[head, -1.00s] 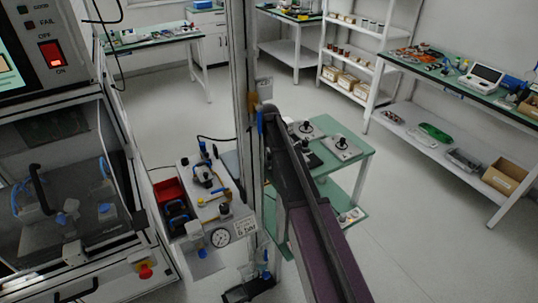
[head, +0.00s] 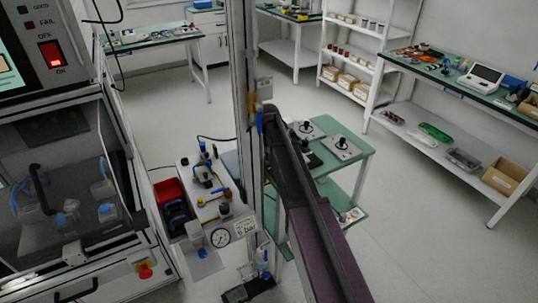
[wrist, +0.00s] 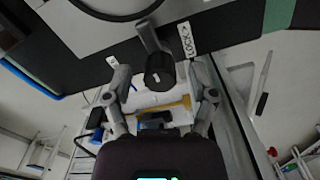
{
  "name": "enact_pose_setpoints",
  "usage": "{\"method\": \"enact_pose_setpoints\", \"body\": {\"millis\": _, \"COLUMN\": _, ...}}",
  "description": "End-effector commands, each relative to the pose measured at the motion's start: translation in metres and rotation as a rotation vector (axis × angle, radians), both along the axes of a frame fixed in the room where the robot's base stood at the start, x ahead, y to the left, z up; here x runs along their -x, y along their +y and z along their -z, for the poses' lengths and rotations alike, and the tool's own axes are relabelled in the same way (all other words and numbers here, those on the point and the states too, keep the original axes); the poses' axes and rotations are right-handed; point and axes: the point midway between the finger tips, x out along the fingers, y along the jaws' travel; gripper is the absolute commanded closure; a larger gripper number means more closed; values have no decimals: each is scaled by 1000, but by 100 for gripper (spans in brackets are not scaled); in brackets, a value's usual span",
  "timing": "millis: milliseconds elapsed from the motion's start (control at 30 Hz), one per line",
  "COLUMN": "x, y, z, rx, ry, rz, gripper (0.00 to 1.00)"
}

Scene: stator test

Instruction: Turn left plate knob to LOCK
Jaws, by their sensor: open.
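In the wrist view a round black knob (wrist: 160,72) with a small white mark sits between the two fingers of my gripper (wrist: 159,67). The fingers are spread to either side of it, and I cannot tell whether they touch it. A white LOCK label (wrist: 187,41) is just right of the bar. In the head view a left plate (head: 304,129) and a right plate (head: 341,148), each with a black knob, lie on a green table. My gripper is hidden there.
The green table (head: 352,174) stands right of my column. A test machine with a red switch (head: 52,55) fills the left side. Open floor lies right of the table.

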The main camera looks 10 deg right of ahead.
Motion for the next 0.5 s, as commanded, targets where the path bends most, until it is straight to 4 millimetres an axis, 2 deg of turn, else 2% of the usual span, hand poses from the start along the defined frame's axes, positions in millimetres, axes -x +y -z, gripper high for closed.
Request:
{"method": "enact_pose_setpoints", "body": {"millis": 167, "x": 0, "y": 0, "z": 0, "rx": 0, "ry": 0, "rz": -115, "gripper": 27}}
{"method": "enact_pose_setpoints", "body": {"millis": 500, "x": 0, "y": 0, "z": -33, "rx": 0, "ry": 0, "rz": -118, "gripper": 27}}
